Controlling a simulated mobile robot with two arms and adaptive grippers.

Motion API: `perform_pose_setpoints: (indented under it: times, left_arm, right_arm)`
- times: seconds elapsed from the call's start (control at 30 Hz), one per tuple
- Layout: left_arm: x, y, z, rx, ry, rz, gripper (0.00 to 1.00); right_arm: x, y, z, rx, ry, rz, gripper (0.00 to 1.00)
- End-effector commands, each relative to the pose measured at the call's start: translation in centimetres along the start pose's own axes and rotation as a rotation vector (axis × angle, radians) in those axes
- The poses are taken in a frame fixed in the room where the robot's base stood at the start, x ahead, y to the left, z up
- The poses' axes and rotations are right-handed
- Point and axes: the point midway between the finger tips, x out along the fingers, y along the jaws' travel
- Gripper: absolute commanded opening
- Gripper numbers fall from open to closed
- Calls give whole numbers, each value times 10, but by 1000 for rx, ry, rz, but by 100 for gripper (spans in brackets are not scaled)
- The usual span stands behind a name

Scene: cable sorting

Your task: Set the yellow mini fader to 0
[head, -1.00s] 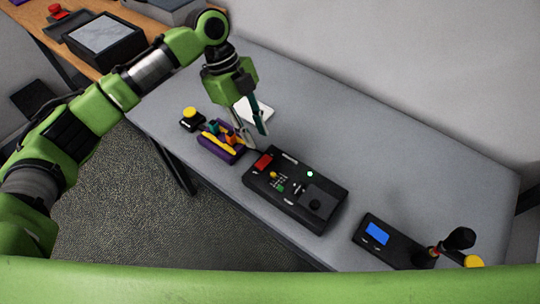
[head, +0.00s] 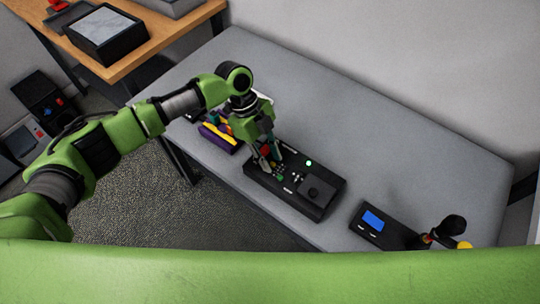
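The black control box (head: 318,205) lies on the grey table, with a dark square pad, small buttons and a lit green-white lamp on top. My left gripper (head: 270,164) points down over the box's left end, with its fingertips close to the panel. The gripper covers the yellow mini fader, so I cannot see its setting or whether the fingers touch it. The fingers look close together, but their gap is too small to judge.
A purple holder (head: 219,138) with yellow and orange items stands left of the box. A black device with a blue screen (head: 373,220) lies to the right, beside a black knob (head: 452,225). The grey table (head: 400,150) is clear behind the box.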

Motion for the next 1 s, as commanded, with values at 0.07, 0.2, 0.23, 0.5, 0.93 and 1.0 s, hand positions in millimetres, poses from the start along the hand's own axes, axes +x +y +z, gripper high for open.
perform_pose_setpoints:
  times: [0.07, 0.2, 0.23, 0.5, 0.93, 1.0]
  left_arm:
    - [0, 0, 0, 0, 0, 0, 20]
    - [0, 0, 0, 0, 0, 0, 0]
    - [0, 0, 0, 0, 0, 0, 0]
    - [-3, 13, -1, -1, 2, 2, 0]
    - [0, 28, 0, 0, 0, 6, 18]
    - [0, 28, 0, 0, 0, 6, 25]
  right_arm:
    - [0, 0, 0, 0, 0, 0, 40]
    - [0, 0, 0, 0, 0, 0, 40]
    - [0, 0, 0, 0, 0, 0, 40]
    - [-12, 0, -1, 0, 0, 0, 40]
    - [-17, 0, -2, 0, 1, -1, 40]
    - [-17, 0, -2, 0, 1, 0, 40]
